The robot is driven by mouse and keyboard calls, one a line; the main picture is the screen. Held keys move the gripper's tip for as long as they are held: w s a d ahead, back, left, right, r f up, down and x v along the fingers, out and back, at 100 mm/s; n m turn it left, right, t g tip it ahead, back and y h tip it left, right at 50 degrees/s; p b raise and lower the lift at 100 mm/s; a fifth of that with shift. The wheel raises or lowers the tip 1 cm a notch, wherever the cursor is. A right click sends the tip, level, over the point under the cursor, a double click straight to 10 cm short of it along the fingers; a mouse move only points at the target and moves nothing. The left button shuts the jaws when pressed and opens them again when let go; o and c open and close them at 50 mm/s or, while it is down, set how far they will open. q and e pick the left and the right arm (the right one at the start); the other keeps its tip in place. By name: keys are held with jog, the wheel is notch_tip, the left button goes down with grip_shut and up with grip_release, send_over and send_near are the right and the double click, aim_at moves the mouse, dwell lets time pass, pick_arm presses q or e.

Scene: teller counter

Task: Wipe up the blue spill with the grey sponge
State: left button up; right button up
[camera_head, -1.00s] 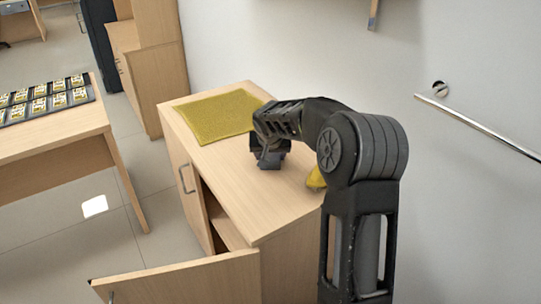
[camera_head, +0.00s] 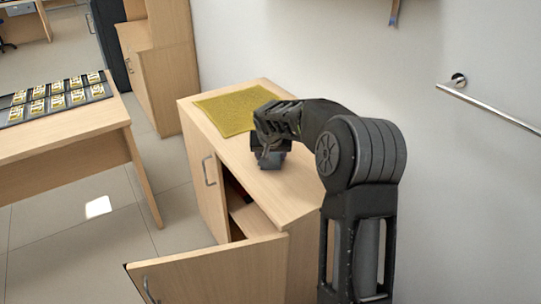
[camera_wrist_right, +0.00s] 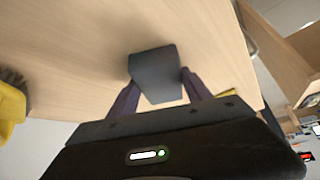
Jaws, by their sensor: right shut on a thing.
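My right gripper (camera_head: 270,158) is low over the wooden cabinet top (camera_head: 225,150), in front of the yellow mat. It is shut on the grey sponge (camera_wrist_right: 155,72), a dark grey block between its fingers in the right wrist view. The same gripper (camera_wrist_right: 159,82) shows there from behind. The sponge is close to the wood; I cannot tell whether it touches. In the head view the sponge (camera_head: 271,161) is mostly covered by the gripper. I see no blue spill; the gripper and arm cover part of the top. My left gripper is out of view.
A yellow mat (camera_head: 235,110) lies at the far end of the cabinet top. A yellow object with dark bristles (camera_wrist_right: 10,104) is at the left of the wrist view. The cabinet door (camera_head: 215,272) hangs open. A desk (camera_head: 70,130) stands left, a wall rail (camera_head: 490,108) right.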

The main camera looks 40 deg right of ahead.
notch_tip(320, 180, up, 2)
jog(key=shift+r, duration=0.15)
jog(key=shift+d+r+p, duration=0.15)
jog(key=shift+r+p, duration=0.1)
jog(key=shift+p, duration=0.2)
jog(key=shift+r+p, duration=0.3)
jog(key=shift+r, duration=0.1)
jog(key=shift+r+p, duration=0.45)
jog(key=shift+r, duration=0.3)
jog(key=shift+r+p, duration=0.9)
jog(key=shift+r, duration=0.55)
